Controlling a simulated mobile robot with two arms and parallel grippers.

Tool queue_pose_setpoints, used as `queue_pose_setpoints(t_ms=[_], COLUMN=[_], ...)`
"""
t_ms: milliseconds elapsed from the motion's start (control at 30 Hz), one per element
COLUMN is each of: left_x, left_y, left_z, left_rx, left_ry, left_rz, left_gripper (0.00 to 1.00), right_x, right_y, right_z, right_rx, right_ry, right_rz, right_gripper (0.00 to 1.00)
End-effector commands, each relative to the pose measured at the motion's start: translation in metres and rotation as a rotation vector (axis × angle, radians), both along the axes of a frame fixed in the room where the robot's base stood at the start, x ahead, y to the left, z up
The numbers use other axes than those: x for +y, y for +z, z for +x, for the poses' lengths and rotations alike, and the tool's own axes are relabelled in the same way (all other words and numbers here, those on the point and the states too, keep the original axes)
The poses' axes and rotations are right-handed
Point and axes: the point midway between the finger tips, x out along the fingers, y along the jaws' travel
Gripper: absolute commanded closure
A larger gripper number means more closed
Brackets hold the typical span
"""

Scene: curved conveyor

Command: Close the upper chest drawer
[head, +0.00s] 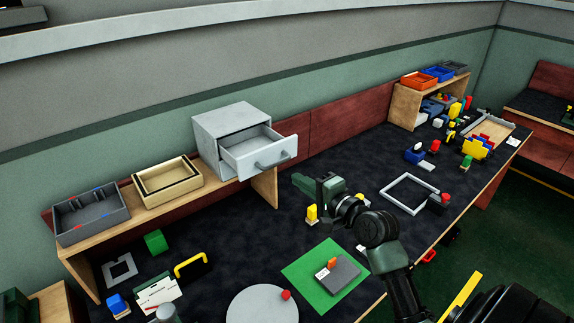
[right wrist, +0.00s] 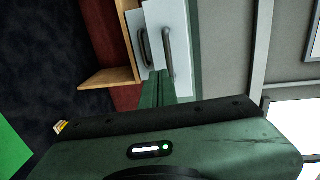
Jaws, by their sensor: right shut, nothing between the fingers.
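The grey chest (head: 222,119) stands on a wooden shelf along the wall. Its upper drawer (head: 262,152) is pulled out, and its inside shows empty. In the right wrist view, which is turned sideways, the upper drawer front (right wrist: 180,30) and its grey handle (right wrist: 168,50) show beside the lower drawer's handle (right wrist: 145,46). My right gripper (head: 299,182) is shut and empty, in front of and a little below the open drawer in the head view. Its fingers (right wrist: 159,76) point at the drawer front; I cannot tell whether they touch it. My left gripper is out of view.
A dark grey tray (head: 92,215) and a wooden tray (head: 168,182) sit left of the chest. Below are a green mat (head: 300,272), a white disc (head: 262,305) and small coloured parts. A second shelf (head: 404,105) with bins stands to the right.

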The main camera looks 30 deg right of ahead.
Motion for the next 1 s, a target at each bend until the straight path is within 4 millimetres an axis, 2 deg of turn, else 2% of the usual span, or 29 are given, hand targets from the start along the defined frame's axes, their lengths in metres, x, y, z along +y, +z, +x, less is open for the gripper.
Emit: queue_pose_setpoints(t_ms=[100,300,467,833,933,1000], left_x=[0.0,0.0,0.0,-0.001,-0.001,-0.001], left_y=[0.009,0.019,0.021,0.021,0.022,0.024], left_z=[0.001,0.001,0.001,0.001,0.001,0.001], left_rx=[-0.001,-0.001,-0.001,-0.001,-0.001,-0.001], left_ry=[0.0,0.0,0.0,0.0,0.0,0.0], left_rz=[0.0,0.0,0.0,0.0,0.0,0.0], left_gripper=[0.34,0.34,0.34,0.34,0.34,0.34], right_x=[0.002,0.003,0.004,0.004,0.004,0.005], right_y=[0.001,0.005,0.004,0.004,0.005,0.006], right_z=[0.024,0.049,0.057,0.059,0.072,0.089], right_rx=[-0.001,0.0,0.001,0.001,-0.001,-0.002], right_ry=[0.001,-0.001,0.0,-0.001,-0.001,-0.001], right_rz=[0.001,0.001,-0.001,0.0,0.001,0.002], right_gripper=[1.0,1.0,1.0,1.0,1.0,1.0])
